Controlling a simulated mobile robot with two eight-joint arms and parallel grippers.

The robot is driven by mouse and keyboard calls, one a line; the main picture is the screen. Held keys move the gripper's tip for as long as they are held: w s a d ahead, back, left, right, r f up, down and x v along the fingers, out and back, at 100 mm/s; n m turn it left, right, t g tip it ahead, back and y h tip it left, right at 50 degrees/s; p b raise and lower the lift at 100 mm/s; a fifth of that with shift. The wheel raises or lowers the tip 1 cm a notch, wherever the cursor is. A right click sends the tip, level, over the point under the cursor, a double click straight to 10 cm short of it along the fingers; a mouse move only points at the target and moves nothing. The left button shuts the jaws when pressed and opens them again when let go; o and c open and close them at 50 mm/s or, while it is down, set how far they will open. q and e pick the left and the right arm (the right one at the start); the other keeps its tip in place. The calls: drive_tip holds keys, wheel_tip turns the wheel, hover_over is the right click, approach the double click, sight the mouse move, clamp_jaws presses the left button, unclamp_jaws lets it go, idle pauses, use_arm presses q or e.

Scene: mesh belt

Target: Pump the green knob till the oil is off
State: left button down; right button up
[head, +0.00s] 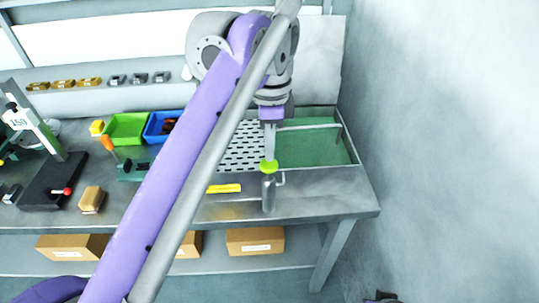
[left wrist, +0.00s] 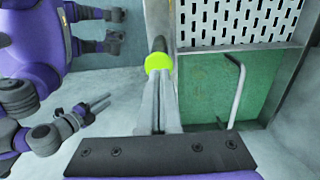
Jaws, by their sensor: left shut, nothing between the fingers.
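The green knob (head: 269,166) sits on top of a grey metal pump body (head: 269,192) at the front edge of the bench tray. In the left wrist view the knob (left wrist: 158,62) shows just beyond the fingertips. My left gripper (head: 270,154) points down, shut and empty, with its tips right over the knob; I cannot tell whether they touch it. It also shows in the left wrist view (left wrist: 160,85). My right gripper (left wrist: 92,112) appears off to the left in the left wrist view, away from the pump; its opening is unclear. I cannot make out oil.
A metal tray (head: 358,162) holds a perforated plate (head: 245,150), a green floor (head: 318,147) and a bent rod (left wrist: 237,95). Green (head: 126,128) and blue (head: 157,133) bins stand left, behind my arm. A wall is close on the right.

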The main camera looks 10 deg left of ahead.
sight(270, 164)
use_arm(q)
drive_tip(key=shift+f, duration=0.75)
wheel_tip(270, 164, down, 2)
drive_tip(key=shift+f+b, duration=0.25)
drive_tip(key=shift+b, duration=0.2)
drive_tip(key=shift+s+f, duration=0.1)
drive_tip(key=shift+f, duration=0.1)
drive_tip(key=shift+r, duration=0.1)
wheel_tip(270, 164, up, 5)
drive_tip(key=p, duration=0.4)
drive_tip(key=shift+d+p, duration=0.1)
drive_tip(key=shift+p, duration=0.2)
wheel_tip(270, 164, up, 9)
drive_tip(key=p, duration=0.1)
drive_tip(key=shift+r, duration=0.15)
